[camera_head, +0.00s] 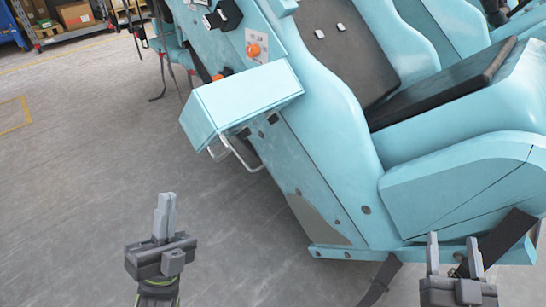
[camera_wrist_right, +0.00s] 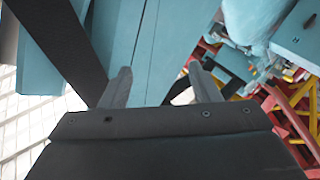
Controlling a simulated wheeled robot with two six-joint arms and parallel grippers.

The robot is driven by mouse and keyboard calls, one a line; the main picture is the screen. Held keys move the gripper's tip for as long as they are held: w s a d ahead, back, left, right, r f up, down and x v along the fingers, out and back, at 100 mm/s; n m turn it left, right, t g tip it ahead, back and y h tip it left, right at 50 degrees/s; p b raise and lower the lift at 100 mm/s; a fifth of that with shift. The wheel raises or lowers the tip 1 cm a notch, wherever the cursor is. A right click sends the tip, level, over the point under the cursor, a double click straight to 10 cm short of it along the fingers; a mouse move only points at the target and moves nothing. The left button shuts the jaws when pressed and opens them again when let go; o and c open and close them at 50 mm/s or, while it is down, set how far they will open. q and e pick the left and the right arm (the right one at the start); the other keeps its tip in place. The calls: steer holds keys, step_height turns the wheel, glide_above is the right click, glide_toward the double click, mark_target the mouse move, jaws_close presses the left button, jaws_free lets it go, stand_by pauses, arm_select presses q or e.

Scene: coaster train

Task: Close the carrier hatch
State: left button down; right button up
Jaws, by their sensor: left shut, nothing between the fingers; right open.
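The light-blue coaster carrier (camera_head: 300,165) fills the middle and right of the head view. A light-blue box-shaped panel (camera_head: 245,98) juts out from its left side, with a pale bar handle (camera_head: 236,158) below it; this looks like the hatch, standing out from the body. My left gripper (camera_head: 165,217) is shut and empty, over the floor below and left of the panel, apart from it. My right gripper (camera_head: 453,252) is open and empty at the lower right, near the carrier's lower edge and a dark strap (camera_head: 503,238). The right wrist view shows its two fingers apart, with light-blue surface beyond.
Black seat padding (camera_head: 335,45) and an orange knob (camera_head: 254,50) are on the carrier. Another dark strap (camera_head: 381,280) hangs near my right gripper. Shelves with boxes (camera_head: 75,15) stand far back left. The grey floor (camera_head: 85,150) at left is clear.

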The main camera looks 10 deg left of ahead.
steer(key=s+f+g+p, duration=0.4)
steer(key=f+g, duration=0.5)
steer(key=f, duration=0.4)
arm_select(q)
steer(key=w+d+f+m+g+y+p, duration=0.1)
steer(key=w+d+f+m+g+p, duration=0.1)
steer(key=w+d+f+m+g, duration=0.3)
steer(key=w+d+f+m+g+y+p, duration=0.1)
steer(key=w+d+f+m+p, duration=0.1)
steer(key=w+f+m, duration=0.3)
steer(key=w+a+r+m+p, duration=0.1)
steer(key=w+a+r, duration=0.1)
steer(key=w+r, duration=0.2)
steer(key=shift+w+a+p, duration=0.15)
steer(key=shift+w+p, duration=0.15)
steer(key=shift+w, duration=0.8)
arm_select(e)
steer(key=s+f+g+y, duration=0.1)
steer(key=s+f+g, duration=0.3)
steer(key=s, duration=0.3)
steer(key=s+a+f+g+y, duration=0.1)
steer(key=s+f+g, duration=0.4)
steer(key=s+g, duration=0.1)
steer(key=shift+s+f+m, duration=0.3)
steer(key=shift+s+m, duration=0.1)
steer(key=shift+s, duration=0.45)
arm_select(q)
steer(key=shift+g, duration=0.3)
arm_select(e)
steer(key=shift+r, duration=0.1)
